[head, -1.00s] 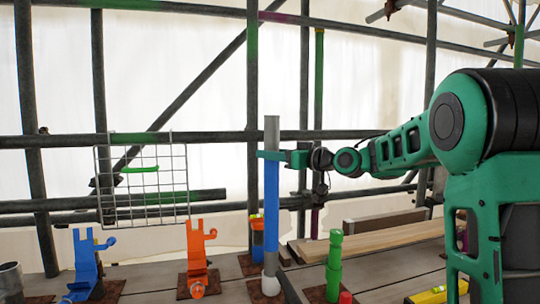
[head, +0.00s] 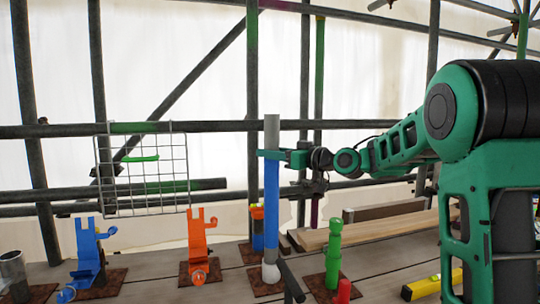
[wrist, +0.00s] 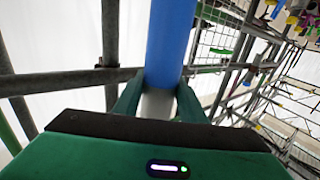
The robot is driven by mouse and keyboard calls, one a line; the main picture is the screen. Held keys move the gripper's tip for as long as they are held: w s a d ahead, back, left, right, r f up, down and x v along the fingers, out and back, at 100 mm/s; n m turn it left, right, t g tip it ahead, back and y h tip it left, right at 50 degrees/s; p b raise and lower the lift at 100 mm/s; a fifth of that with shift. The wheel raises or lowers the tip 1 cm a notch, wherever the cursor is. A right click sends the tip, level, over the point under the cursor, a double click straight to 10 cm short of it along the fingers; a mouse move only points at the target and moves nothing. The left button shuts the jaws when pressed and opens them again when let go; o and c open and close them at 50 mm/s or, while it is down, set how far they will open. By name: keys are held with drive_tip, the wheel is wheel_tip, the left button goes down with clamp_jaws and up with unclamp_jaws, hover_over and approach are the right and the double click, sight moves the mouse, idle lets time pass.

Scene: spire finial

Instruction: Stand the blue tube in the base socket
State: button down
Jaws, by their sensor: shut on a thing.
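The blue tube (head: 271,205) stands upright, with a grey upper part and a blue middle. Its lower end meets the pale base socket (head: 271,273), which sits on a rusty plate on the boards. The tube lines up with the socket; how deep it sits inside cannot be told. My gripper (head: 271,154) is shut around the tube near the join of grey and blue, reaching in from the right. In the wrist view, the blue tube (wrist: 170,40) passes between my gripper's fingers (wrist: 157,100).
An orange bracket (head: 197,240) and a blue bracket (head: 87,245) stand left. A dark bar lies close beside the socket. Scaffold pipes and a wire grid (head: 146,170) stand behind.

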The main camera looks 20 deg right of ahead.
drive_tip(key=shift+r, duration=0.1)
drive_tip(key=c, duration=1)
unclamp_jaws()
drive_tip(key=shift+c, duration=0.2)
drive_tip(key=shift+o, duration=1.2)
drive_tip(key=shift+f, duration=0.2)
drive_tip(key=o, duration=0.3)
drive_tip(key=shift+o, duration=0.2)
drive_tip(key=shift+f, duration=0.5)
drive_tip(key=shift+s, duration=0.15)
drive_tip(key=v, duration=0.8)
drive_tip(key=shift+s+d, duration=0.3)
